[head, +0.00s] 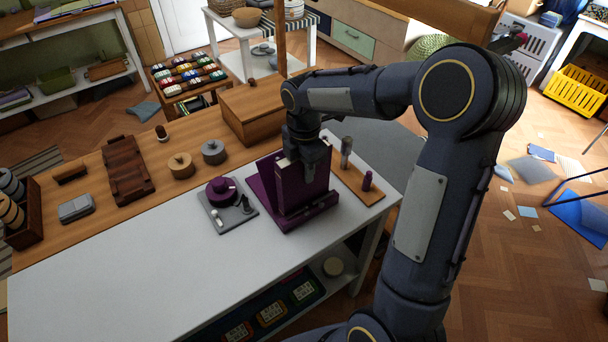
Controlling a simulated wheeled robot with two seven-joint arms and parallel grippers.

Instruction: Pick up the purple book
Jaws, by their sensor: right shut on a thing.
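The purple book (297,193) stands upright at a purple stand (314,213) near the right end of the white-topped table. The stand's low front ledge and a slanted panel to the left of the book show around it. I cannot tell whether the book's lower edge touches the stand. My right gripper (311,172) comes down from above and is shut on the upper part of the book, covering part of its top edge. My left gripper is not in view.
A grey tray (238,222) with a purple round item is just left of the stand. A wooden board (366,193) with upright pieces is to the right. A wooden box (240,112) stands behind. The table's front left (130,275) is clear.

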